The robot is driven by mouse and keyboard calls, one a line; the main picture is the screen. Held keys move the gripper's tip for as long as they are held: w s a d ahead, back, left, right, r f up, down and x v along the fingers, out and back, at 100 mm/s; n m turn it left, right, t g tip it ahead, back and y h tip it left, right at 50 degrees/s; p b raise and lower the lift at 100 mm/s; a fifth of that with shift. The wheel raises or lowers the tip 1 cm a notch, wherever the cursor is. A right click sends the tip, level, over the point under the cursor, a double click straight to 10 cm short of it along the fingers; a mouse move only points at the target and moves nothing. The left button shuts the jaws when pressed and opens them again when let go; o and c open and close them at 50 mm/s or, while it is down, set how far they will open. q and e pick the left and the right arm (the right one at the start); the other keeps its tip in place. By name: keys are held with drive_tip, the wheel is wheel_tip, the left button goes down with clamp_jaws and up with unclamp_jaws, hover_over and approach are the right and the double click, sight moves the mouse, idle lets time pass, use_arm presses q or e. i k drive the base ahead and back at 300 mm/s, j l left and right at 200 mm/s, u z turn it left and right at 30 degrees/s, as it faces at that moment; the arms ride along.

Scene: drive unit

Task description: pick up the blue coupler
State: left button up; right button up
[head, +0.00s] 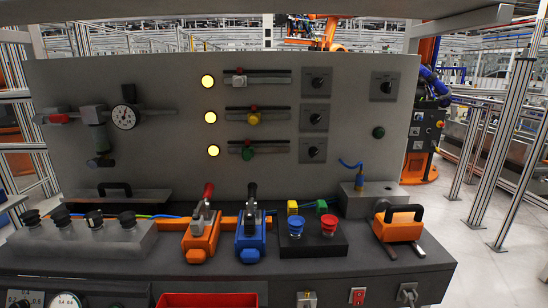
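A small blue round-topped piece (297,227), which looks like the blue coupler, stands upright on a black block (313,247) right of centre on the bench. A similar red piece (329,225) stands just to its right on the same block. A yellow piece (292,208) and a green piece (321,206) sit behind them. Other blue things are a blue clamp unit (250,243) with a dark lever to the left, and a blue plug with a cable (360,176) on a grey box behind right. Neither of my grippers is in view.
An orange clamp unit (199,243) with a red lever stands left of the blue one. An orange piece with a black handle (398,224) is at right. Several black knobs (94,218) line a grey block at left. A grey panel (350,95) rises behind; a red bin (207,299) is in front.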

sight(358, 186)
drive_tip(key=l+u, duration=0.5)
drive_tip(key=l, duration=0.9)
